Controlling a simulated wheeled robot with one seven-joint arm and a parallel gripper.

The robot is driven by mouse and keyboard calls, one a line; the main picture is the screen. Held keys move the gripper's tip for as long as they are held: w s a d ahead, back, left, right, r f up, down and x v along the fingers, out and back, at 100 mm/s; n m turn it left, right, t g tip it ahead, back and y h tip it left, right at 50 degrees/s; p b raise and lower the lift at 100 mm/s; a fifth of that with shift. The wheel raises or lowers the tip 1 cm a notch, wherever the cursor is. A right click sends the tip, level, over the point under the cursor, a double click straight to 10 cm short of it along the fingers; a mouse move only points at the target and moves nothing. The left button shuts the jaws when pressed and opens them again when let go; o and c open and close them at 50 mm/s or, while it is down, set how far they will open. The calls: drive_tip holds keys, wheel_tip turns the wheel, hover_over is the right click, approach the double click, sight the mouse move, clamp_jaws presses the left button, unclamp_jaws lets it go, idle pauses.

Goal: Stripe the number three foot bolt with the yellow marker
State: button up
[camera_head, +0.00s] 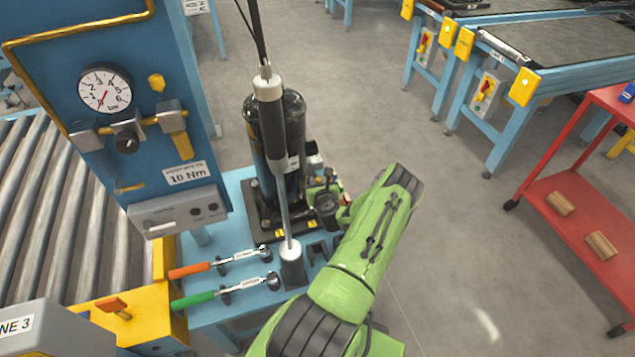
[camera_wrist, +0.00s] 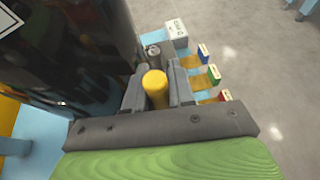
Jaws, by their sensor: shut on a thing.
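My gripper (camera_wrist: 157,86) is shut on a yellow cylinder, the yellow marker (camera_wrist: 155,84), which stands between its two grey fingers in the wrist view. In the head view the arm reaches in from the lower right and my gripper (camera_head: 326,207) is beside the foot of the black compressor (camera_head: 280,125). The compressor stands upright on a dark base plate (camera_head: 268,222) with small yellow labels. In the wrist view its dark body (camera_wrist: 75,45) fills the upper left. A small grey part shows just beyond the marker. I cannot make out the number three foot bolt or its mark.
A vertical tool (camera_head: 278,170) hangs in front of the compressor. Orange-handled (camera_head: 190,270) and green-handled (camera_head: 193,299) wrenches lie on the blue bench. A white box (camera_wrist: 176,30) and blue, green and red-ended items stand right of my gripper. A red cart (camera_head: 560,190) stands at right.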

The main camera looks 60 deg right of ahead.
drive_tip(key=shift+f+b, duration=0.4)
drive_tip(key=shift+f, duration=0.1)
idle(0.4)
wheel_tip(320, 180, up, 5)
drive_tip(key=p, duration=0.4)
drive_tip(key=shift+p, duration=0.35)
drive_tip(key=shift+s, duration=0.1)
